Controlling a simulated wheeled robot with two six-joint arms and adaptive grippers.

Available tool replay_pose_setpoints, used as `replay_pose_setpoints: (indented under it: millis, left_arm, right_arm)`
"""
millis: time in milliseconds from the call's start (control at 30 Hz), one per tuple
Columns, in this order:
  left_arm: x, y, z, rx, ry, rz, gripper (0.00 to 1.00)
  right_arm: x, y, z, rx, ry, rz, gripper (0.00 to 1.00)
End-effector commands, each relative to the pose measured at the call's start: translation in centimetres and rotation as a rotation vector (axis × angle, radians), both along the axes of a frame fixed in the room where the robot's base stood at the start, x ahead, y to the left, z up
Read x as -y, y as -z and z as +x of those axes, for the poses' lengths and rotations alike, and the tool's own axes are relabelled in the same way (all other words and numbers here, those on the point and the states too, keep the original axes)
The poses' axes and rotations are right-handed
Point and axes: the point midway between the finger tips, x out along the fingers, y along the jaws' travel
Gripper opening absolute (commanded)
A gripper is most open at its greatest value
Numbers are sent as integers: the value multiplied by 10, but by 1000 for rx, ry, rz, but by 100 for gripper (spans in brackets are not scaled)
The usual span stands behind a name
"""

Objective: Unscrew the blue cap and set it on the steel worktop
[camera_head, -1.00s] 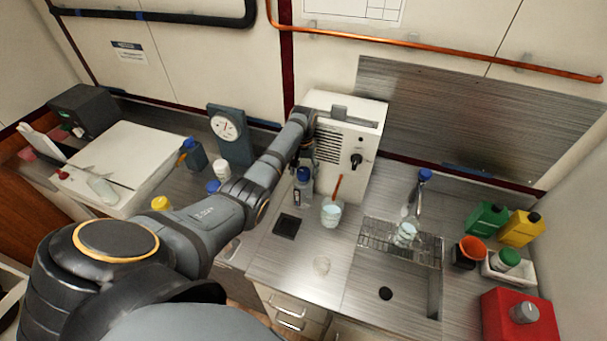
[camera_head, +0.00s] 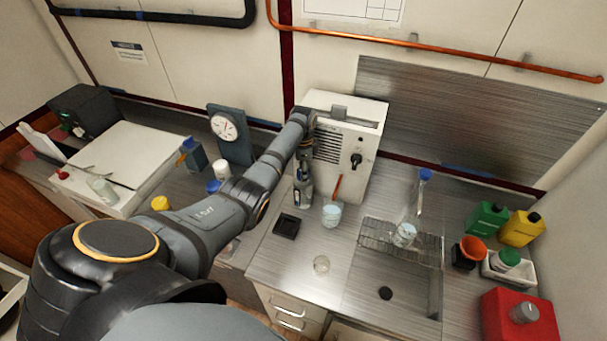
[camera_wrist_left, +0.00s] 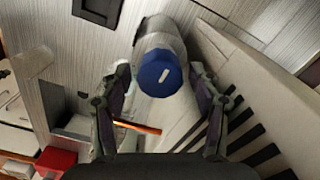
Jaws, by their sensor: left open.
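The blue cap (camera_wrist_left: 160,76) sits on top of a clear, grey-looking bottle (camera_head: 303,193) that stands upright on the steel worktop (camera_head: 280,262), in front of a white vented unit. In the head view my left gripper (camera_head: 304,162) is over the bottle's top and hides the cap. In the left wrist view the open fingers of my left gripper (camera_wrist_left: 160,84) stand on either side of the cap, with a gap visible on each side. My right gripper is not in view.
The white unit (camera_head: 352,135) stands close behind the bottle. A beaker with an orange rod (camera_head: 332,214) is just right of it, and a black square tray (camera_head: 286,226) is in front. A blue-topped flask (camera_head: 412,215) stands at the sink rack. The front worktop is mostly clear.

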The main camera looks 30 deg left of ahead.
Motion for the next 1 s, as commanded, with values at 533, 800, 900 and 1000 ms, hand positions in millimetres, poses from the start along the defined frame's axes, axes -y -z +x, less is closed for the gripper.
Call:
replay_pose_setpoints:
  millis: [533,800,900,1000]
  left_arm:
    - [0,0,0,0,-148,0,16]
    - [0,0,0,0,-206,0,16]
    - [0,-2,0,1,-205,1,16]
    - [0,-6,0,1,-205,0,16]
  right_arm:
    - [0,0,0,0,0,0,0]
    - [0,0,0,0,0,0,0]
    - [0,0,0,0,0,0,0]
    - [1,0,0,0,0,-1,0]
